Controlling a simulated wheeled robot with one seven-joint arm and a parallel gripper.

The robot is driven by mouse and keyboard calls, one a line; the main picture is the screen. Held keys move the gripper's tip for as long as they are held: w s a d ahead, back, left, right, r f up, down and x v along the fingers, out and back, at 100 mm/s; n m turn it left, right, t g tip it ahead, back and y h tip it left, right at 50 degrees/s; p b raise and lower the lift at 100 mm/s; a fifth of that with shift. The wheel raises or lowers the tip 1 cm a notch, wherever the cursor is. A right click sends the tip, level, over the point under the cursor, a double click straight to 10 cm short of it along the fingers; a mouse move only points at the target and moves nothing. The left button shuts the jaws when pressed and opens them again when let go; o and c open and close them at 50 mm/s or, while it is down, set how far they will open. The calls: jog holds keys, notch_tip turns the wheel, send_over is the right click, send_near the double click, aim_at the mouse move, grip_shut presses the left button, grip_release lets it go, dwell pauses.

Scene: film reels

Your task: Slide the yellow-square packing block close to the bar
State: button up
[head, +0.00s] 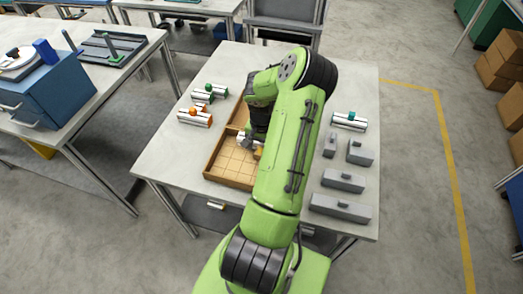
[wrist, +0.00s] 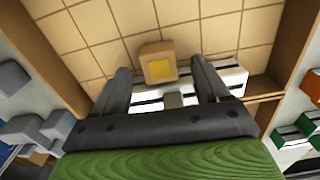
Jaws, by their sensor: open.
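The packing block (wrist: 158,62) is a small tan block with a yellow square on its face. It stands on the gridded floor of the wooden tray (head: 228,178). My gripper (wrist: 160,68) is open above the tray, pointing down. In the wrist view the block shows between the fingertips, with a gap on each side; I cannot tell the height between them. A white, black-striped piece (wrist: 230,80) with a grey knob lies behind the fingers, partly hidden. A wooden bar (wrist: 264,98) crosses the tray beside it. In the head view my arm hides much of the tray.
Striped pieces with orange (head: 194,117) and green (head: 210,92) knobs stand left of the tray, and another (head: 349,121) at the right. Several grey blocks (head: 341,207) line the table's right side. The tray walls surround the work area. The table's front left is clear.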

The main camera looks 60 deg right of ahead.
jog(key=shift+f, duration=0.95)
jog(key=c, duration=1.3)
jog(key=o, duration=1.3)
notch_tip(320, 180, up, 16)
jog(key=p, duration=0.2)
jog(key=shift+f, duration=0.1)
jog(key=shift+c, duration=0.4)
